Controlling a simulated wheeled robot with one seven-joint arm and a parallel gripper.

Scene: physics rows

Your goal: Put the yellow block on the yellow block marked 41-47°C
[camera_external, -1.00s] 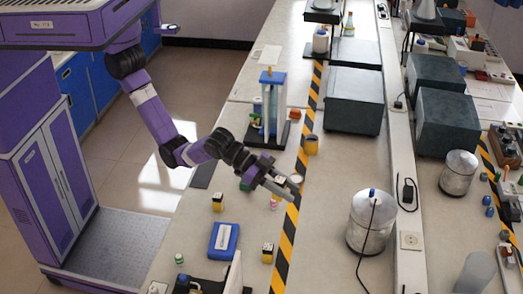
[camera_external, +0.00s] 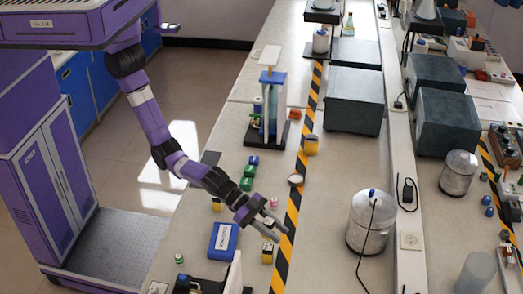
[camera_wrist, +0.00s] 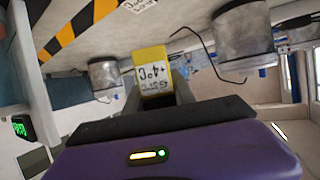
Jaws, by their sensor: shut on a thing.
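My gripper (camera_external: 281,235) reaches over the bench beside the striped tape, fingers pointing down and right. In the wrist view it (camera_wrist: 156,95) is shut on a yellow block (camera_wrist: 150,55), whose white label shows "+4°C" and a smaller line I cannot read surely. I cannot read either label in the external view. A white label with temperature text (camera_wrist: 140,4) shows at the wrist view's top edge.
A blue box (camera_external: 223,240) lies left of the gripper. Several green blocks (camera_external: 247,184) stand behind my arm, and a small pink-and-white vial (camera_external: 274,202) is close to the gripper. A metal canister (camera_external: 370,222) with a cord stands right of the striped tape (camera_external: 286,245).

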